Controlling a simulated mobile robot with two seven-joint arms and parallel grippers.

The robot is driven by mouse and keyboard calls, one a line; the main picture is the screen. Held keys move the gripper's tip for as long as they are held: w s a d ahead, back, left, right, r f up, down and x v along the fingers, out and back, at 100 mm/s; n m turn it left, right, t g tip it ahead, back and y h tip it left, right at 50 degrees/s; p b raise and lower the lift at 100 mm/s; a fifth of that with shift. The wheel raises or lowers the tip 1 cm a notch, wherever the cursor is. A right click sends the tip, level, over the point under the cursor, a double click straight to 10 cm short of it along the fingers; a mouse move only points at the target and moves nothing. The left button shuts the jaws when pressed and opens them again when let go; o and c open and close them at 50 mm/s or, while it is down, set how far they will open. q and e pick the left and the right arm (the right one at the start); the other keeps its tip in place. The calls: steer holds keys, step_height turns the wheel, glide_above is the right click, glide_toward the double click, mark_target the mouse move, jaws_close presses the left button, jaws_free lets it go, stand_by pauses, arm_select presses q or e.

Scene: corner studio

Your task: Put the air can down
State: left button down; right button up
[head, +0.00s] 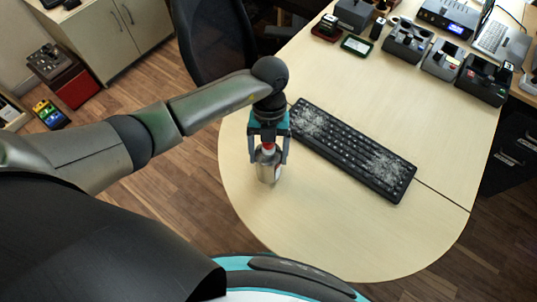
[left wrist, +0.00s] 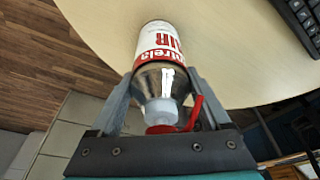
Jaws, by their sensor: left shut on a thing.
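The air can (head: 268,168) is a silver can with a red part at its top, roughly upright over the left part of the desk. In the left wrist view the air can (left wrist: 158,45) shows a white and red label, a clear neck and a red trigger. My left gripper (head: 268,159) points down and is shut on the can near its top, one finger on each side. I cannot tell whether the can's base touches the desk. My right gripper is not in view.
A black keyboard (head: 352,148) with pale dust on it lies right of the can on the light wooden desk (head: 330,235). The desk's rounded edge is close on the left. Several devices and a laptop (head: 500,40) stand at the back right. A dark chair (head: 212,40) stands behind my arm.

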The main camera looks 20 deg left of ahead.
arm_select(q)
steer(key=shift+f, duration=0.35)
steer(key=shift+f, duration=0.1)
jaws_free()
steer(key=p+v, duration=0.1)
steer(key=v, duration=1.1)
